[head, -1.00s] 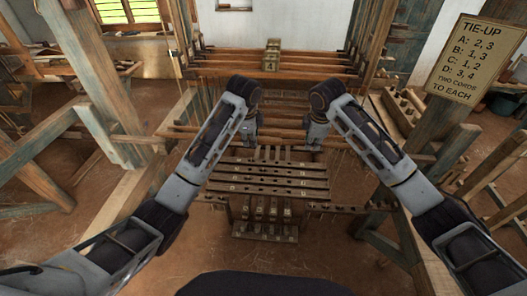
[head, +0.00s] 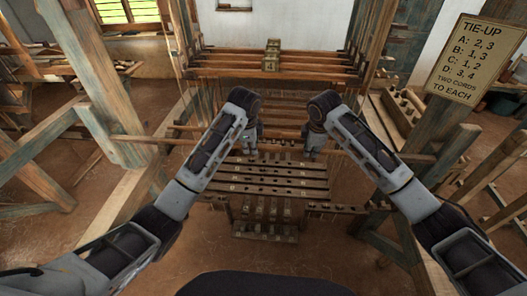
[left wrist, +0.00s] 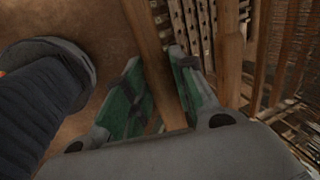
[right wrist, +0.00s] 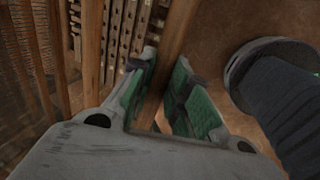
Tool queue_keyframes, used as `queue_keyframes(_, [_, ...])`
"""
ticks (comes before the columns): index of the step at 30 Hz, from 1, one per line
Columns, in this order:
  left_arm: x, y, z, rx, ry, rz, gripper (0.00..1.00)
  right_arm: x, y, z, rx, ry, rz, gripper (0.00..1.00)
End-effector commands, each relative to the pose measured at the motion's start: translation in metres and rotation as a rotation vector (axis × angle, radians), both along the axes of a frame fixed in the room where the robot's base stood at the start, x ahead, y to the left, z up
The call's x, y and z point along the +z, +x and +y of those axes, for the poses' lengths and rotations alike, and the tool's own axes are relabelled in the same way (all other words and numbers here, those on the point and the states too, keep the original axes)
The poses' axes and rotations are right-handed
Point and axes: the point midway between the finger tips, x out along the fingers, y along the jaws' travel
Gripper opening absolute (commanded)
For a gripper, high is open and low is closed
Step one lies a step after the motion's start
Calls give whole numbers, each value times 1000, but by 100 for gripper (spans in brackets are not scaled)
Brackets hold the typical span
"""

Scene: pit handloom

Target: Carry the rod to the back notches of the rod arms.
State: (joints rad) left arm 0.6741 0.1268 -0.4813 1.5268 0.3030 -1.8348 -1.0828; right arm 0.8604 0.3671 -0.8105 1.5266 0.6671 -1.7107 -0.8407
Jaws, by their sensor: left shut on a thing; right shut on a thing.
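In the left wrist view, the green-padded fingers of my left gripper (left wrist: 158,75) are closed around a brown wooden rod (left wrist: 147,38). In the right wrist view, my right gripper (right wrist: 164,75) is closed on a wooden rod (right wrist: 179,32) in the same way. In the head view, my left gripper (head: 250,141) and right gripper (head: 313,147) point down side by side, in the middle of the loom. The grippers and forearms hide much of the rod there. I cannot clearly make out the rod arms or their back notches.
Slatted wooden bars (head: 270,178) lie just below the grippers, with several treadle-like blocks (head: 262,208) under them. Beams with numbered blocks (head: 271,62) cross behind. Loom posts (head: 95,70) stand to the left. A TIE-UP sign (head: 474,58) hangs at right.

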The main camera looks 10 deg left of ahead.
Motion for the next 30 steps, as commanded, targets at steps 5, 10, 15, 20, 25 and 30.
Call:
queue_keyframes(5, [-4,0,0,0,1,0,31,-5,0,0,0,-1,0,23])
queue_keyframes(10, [-4,0,0,0,0,0,48,-4,0,0,0,-1,0,40])
queue_keyframes(15, [-4,0,0,0,0,0,48,-4,0,0,0,0,0,40])
queue_keyframes(20, [-4,0,0,0,0,0,48,-4,0,0,0,0,0,40])
queue_keyframes(25, [-4,0,0,0,0,0,48,-4,0,0,0,0,0,40])
queue_keyframes(30, [2,-1,0,0,-1,-2,48,-4,0,0,0,0,0,40])
